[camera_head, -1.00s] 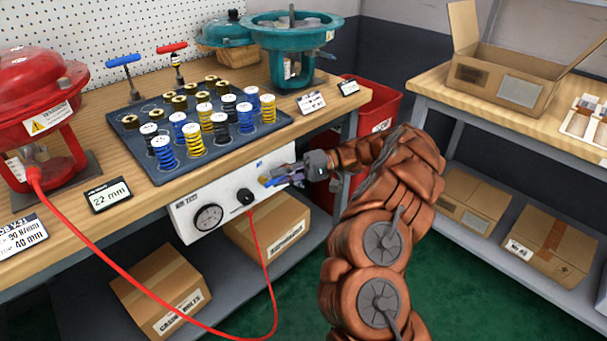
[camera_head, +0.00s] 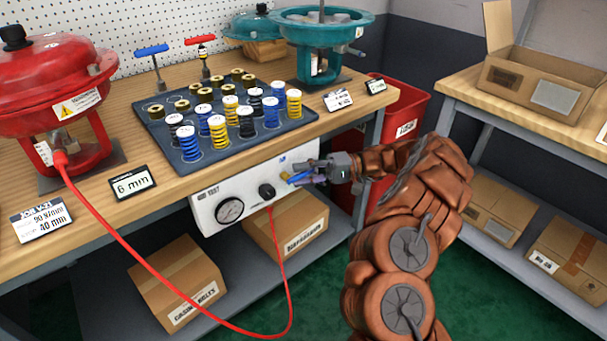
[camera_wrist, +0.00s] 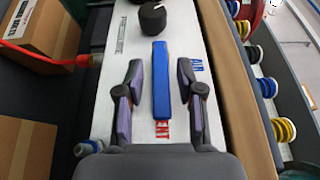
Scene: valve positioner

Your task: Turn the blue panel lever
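The blue panel lever (camera_wrist: 161,80) is a flat bar on the white panel (camera_wrist: 185,25). In the wrist view it runs lengthwise between the fingers, its near end by the red VENT label (camera_wrist: 162,130); the blue AIR label (camera_wrist: 197,66) is to its right. My gripper (camera_wrist: 160,82) is open around the lever, with a gap on both sides. In the head view the lever (camera_head: 300,179) shows partly beside my gripper (camera_head: 318,174) at the panel's right end. The display card (camera_head: 134,185) reads 6 mm.
A black knob (camera_head: 267,191) and a gauge (camera_head: 230,210) sit on the panel left of the lever. A red hose (camera_head: 150,260) runs from the panel to the red actuator (camera_head: 55,85). A tray of springs (camera_head: 290,130) is on the bench above.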

